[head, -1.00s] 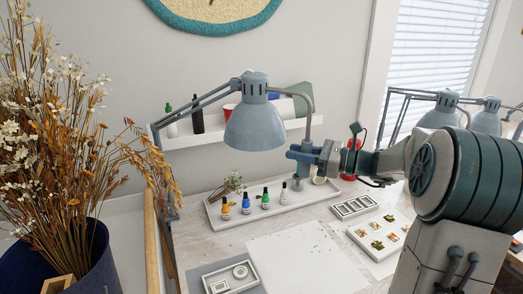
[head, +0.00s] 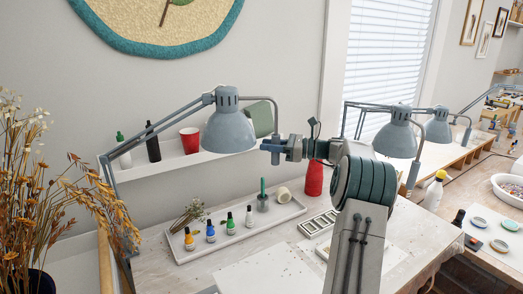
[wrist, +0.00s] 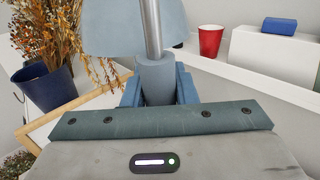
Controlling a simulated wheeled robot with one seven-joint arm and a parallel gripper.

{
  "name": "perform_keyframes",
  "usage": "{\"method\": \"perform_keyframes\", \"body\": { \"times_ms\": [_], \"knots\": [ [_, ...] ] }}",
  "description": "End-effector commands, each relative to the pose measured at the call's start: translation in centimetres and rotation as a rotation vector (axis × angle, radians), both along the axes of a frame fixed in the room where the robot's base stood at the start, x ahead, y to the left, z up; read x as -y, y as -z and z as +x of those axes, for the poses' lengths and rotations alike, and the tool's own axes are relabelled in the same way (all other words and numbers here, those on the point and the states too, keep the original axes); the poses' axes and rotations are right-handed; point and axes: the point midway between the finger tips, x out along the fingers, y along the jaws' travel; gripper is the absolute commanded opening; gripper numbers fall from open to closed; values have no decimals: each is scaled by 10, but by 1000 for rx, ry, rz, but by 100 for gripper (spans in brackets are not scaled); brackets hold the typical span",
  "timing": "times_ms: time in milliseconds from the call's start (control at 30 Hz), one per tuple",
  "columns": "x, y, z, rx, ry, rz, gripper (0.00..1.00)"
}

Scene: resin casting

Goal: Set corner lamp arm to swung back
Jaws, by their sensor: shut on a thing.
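The corner lamp, taken to be the nearest one, has a blue-grey shade (head: 230,134) and a long jointed arm (head: 160,126) reaching from the left, in front of the wall shelf. A curved metal rod (head: 276,112) runs from the shade's top and down its right side to a collar. My gripper (head: 272,150) is shut on that collar, right of the shade. In the wrist view the collar (wrist: 156,84) sits between my blue fingers, with the rod above it and the shade (wrist: 115,28) behind. The shade hangs above the worktop.
A shelf (head: 175,165) behind the lamp holds a red cup (head: 190,140) and bottles. Below is a tray (head: 235,232) of small bottles. Dried flowers (head: 60,190) stand at left. Two similar lamps (head: 398,135) stand at right.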

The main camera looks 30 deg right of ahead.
Motion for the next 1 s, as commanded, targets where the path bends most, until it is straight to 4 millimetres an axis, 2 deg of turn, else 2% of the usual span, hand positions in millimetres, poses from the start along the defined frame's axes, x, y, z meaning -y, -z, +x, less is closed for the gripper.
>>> {"method": "perform_keyframes", "body": {
  "times_ms": [200,567,600,667,1000],
  "knots": [
    [9,0,4,1,10,0,0],
    [10,-1,4,2,10,-1,0],
    [9,-1,4,2,10,-1,31],
    [9,-1,4,2,10,-1,46],
    [10,0,3,1,7,-1,46]
  ]
}}
